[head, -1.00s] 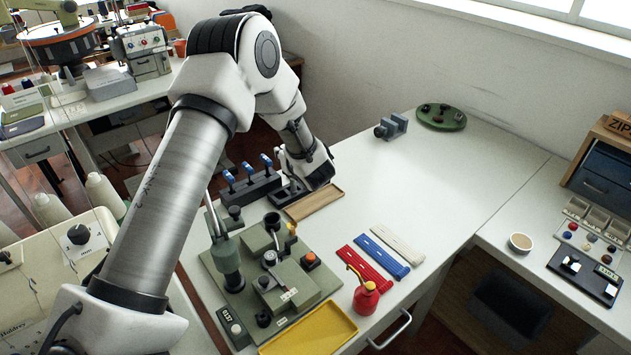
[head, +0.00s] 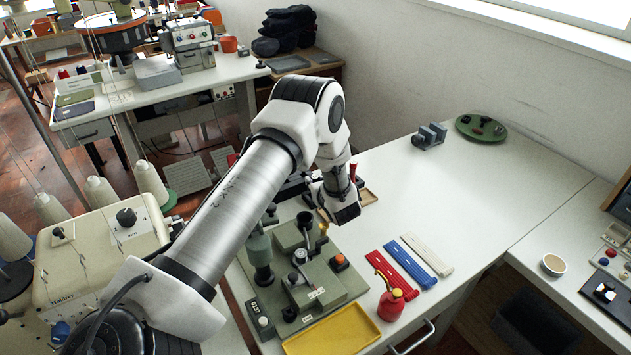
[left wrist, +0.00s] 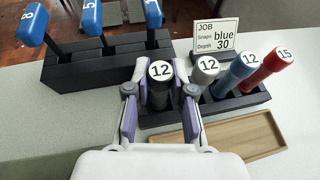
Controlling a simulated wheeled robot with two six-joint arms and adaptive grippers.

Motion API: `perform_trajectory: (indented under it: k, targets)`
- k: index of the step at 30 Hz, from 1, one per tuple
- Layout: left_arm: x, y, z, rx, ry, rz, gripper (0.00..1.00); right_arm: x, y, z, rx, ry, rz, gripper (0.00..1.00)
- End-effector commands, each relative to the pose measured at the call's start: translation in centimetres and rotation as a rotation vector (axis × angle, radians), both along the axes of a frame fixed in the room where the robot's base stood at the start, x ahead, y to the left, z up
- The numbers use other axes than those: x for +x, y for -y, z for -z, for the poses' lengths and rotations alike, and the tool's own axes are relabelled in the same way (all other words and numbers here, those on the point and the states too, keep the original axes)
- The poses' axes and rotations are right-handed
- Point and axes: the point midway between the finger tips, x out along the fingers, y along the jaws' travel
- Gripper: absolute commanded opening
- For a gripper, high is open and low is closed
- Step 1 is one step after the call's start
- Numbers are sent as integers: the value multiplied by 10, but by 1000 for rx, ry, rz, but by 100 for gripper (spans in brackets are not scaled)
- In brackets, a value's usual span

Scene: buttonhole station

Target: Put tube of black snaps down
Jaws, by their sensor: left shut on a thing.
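The tube of black snaps (left wrist: 160,73), a black tube with a white cap marked 12, stands between the two purple-padded fingers of my left gripper (left wrist: 161,98) in the left wrist view. The gripper is shut on it. The tube is at the left end of a black rack (left wrist: 240,102); its lower end is hidden, so I cannot tell whether it is seated. The rack holds a grey tube (left wrist: 206,72) marked 12, a blue tube (left wrist: 234,76) marked 12 and a red tube (left wrist: 264,68) marked 15. In the head view my left gripper (head: 340,208) hides the black tube.
A sign (left wrist: 215,35) behind the rack reads blue, 30. A wooden tray (left wrist: 255,138) lies in front. A black block with blue-handled tools (left wrist: 105,65) stands left. The green press (head: 305,275) is close to my gripper in the head view.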

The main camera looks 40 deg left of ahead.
Motion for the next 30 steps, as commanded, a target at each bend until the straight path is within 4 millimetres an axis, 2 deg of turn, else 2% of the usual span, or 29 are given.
perform_trajectory:
  k: [1, 2, 3, 14, 17, 27, 30]
  targets:
    - [0, 0, 3, 0, 0, 0, 0, 0, 0, 3, 0, 0, 0, 0]
    - [0, 0, 3, 0, 0, 0, 26, 0, 0, 3, 0, 0, 0, 0]
    - [0, 0, 2, 0, 0, 0, 33, 0, 0, 2, 0, 0, 0, 0]
    - [-1, 2, -2, -1, -1, 1, 33, 0, 0, -1, 0, 0, 0, 0]
    - [-7, 16, -6, 0, -2, 5, 33, 0, 0, 4, 0, 0, 0, 0]
    - [-44, 83, -38, 2, -1, 5, 33, 0, 0, 20, 0, 0, 0, 0]
    - [-51, 94, -43, 0, 0, 2, 33, 0, 0, 21, 0, 0, 0, 0]
